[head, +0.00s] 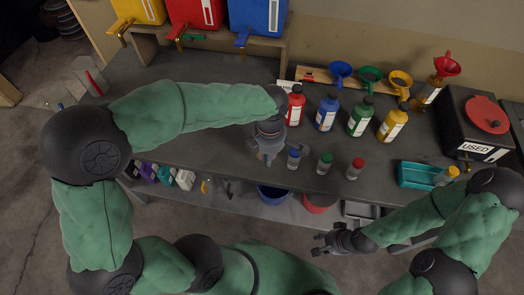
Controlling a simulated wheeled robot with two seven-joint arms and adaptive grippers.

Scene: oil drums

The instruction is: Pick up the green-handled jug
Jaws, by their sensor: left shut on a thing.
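My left gripper (268,152) reaches over the middle of the grey bench and is shut on a small greyish thing. The gripper mostly hides that thing, and I cannot tell if it is the green-handled jug. No green jug handle is plain in this view. Pale grey jug-like vessels stand at the bench's far left, one with a red handle (95,83). My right gripper (315,243) is open and empty, in front of the bench and below its top.
Red (295,105), blue (326,111), green (360,117) and yellow (392,123) bottles stand right of my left gripper. Small capped bottles (325,163) stand before them. A teal tray (417,175) and black used-oil box (477,125) are at right. Coloured drums (258,15) stand behind.

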